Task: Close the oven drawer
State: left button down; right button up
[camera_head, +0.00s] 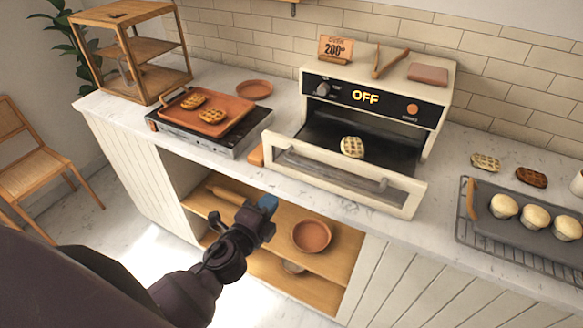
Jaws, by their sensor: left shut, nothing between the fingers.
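The oven (440,103) stands on the counter against the tiled wall, and its display reads OFF. Its drawer (345,180) is pulled out toward me, with a grey handle bar (330,170) along the cream front. A pale latticed pastry (352,147) lies in the open drawer. My left gripper (268,204) is shut and empty. In the picture it shows below and left of the drawer front, in front of the shelf opening, apart from the handle. My right gripper is not in view.
A hot plate (222,143) with a terracotta tray (240,107) and two pastries stands left of the oven. A wire rack (466,232) with a muffin tray lies at the right. A wooden shelf unit (130,60) stands back left.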

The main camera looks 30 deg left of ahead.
aim_at(321, 141)
pick_arm(q)
jog(key=w+p, duration=0.1)
jog(key=w, duration=1.2)
jog(key=shift+d, duration=0.2)
jog(key=shift+w, duration=0.1)
jog(key=shift+w, duration=0.3)
jog(key=w+b, duration=0.1)
jog(key=w, duration=0.4)
jog(key=w+b, duration=0.2)
jog(key=w, duration=0.3)
jog(key=w+b, duration=0.2)
jog(key=w, duration=0.3)
jog(key=shift+w+d+f, duration=0.2)
jog(key=shift+d, duration=0.05)
jog(key=shift+w+r+b, duration=0.1)
jog(key=shift+w+b, duration=0.4)
jog(key=shift+w, duration=0.15)
jog(key=shift+w+r, duration=0.1)
jog(key=shift+w, duration=0.1)
